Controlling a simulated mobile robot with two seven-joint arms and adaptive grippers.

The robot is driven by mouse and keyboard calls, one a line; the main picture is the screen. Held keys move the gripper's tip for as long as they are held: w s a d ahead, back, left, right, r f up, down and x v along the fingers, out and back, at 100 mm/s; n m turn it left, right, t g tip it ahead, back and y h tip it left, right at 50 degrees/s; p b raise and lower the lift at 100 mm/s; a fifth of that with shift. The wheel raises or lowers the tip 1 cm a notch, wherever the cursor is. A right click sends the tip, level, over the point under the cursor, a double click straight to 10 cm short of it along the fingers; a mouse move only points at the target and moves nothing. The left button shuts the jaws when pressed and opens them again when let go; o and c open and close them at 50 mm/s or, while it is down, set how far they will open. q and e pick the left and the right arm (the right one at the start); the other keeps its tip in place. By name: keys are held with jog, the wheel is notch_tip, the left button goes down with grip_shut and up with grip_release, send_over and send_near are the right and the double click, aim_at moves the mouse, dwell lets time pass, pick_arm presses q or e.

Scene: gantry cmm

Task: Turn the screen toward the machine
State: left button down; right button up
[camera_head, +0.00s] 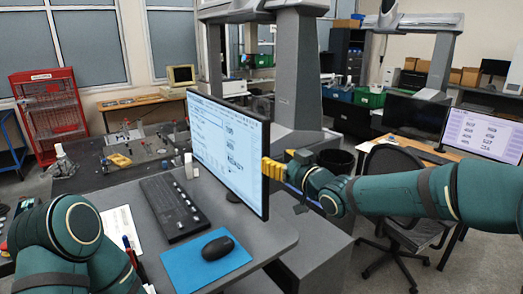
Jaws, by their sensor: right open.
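The screen (228,148) is a flat monitor on the grey desk in the middle of the view. It is upright, and its lit face with text and numbers points toward the front left. My right gripper (274,169), with yellow fingers, comes in from the right at the screen's right edge. It is open, and I cannot tell whether it touches the screen. My left arm (70,240) is folded at the lower left. The back of the screen is hidden.
A keyboard (172,207) and a mouse (216,248) on a blue mat (182,268) lie in front of the screen. The machine's grey column (297,70) stands behind it, with a dark table (85,180) to the left. An office chair (402,232) stands at the right.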

aim_at(268, 154)
jog(key=p+x, duration=0.1)
jog(key=x, duration=0.6)
jog(key=shift+w+a, duration=0.15)
jog(key=shift+w, duration=0.05)
jog(key=shift+s, duration=0.1)
grip_shut()
